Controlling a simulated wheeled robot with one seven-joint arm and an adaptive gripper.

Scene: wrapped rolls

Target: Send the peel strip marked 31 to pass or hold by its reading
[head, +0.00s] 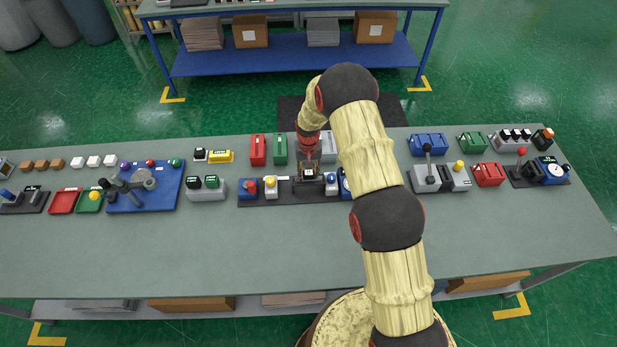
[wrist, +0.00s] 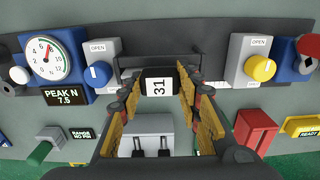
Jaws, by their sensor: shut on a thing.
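The peel strip's black block with a white label reading 31 (wrist: 158,87) sits between my fingers in the wrist view. My gripper (wrist: 156,96) is shut on it, low over the peel tester; in the head view my gripper (head: 308,172) is partly hidden by its own wrist. A clamp with a blue knob (wrist: 97,73) and one with a yellow knob (wrist: 262,68) stand on either side, both with OPEN labels. The display (wrist: 65,97) reads PEAK N 7.5 under a round dial (wrist: 46,58). Parts of the strip are hidden by my fingers.
Red (head: 258,150) and green (head: 280,148) slotted boxes stand behind the tester. A yellow-lit display (wrist: 304,127) reads READY; another (wrist: 82,133) reads RANGE NO PIN. A lever unit (head: 428,176) stands to the right. The bench front (head: 200,260) is clear.

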